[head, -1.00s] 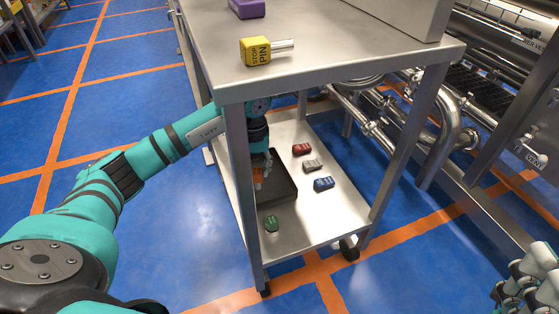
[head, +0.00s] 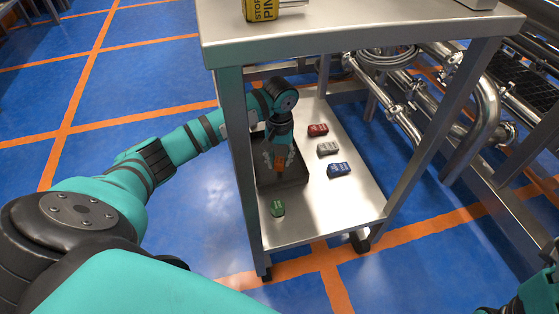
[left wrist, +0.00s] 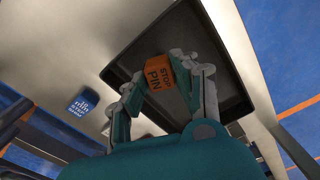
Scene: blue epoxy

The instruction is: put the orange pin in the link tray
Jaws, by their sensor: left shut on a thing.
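The orange pin (head: 280,167) is an orange block marked STOP PIN. It is between the fingers of my left gripper (head: 278,159), which is shut on it. The pin also shows in the left wrist view (left wrist: 157,73), with the dark tray behind it. The link tray (head: 288,183) is a shallow dark tray on the cart's lower shelf. The pin is over the tray's inside; I cannot tell whether it touches the tray floor. My right gripper's fingers are not visible; only a teal arm part shows at the lower right.
Red (head: 318,130), grey (head: 328,148) and blue (head: 339,170) blocks lie right of the tray. A green block (head: 278,208) lies in front. Cart legs flank the arm.

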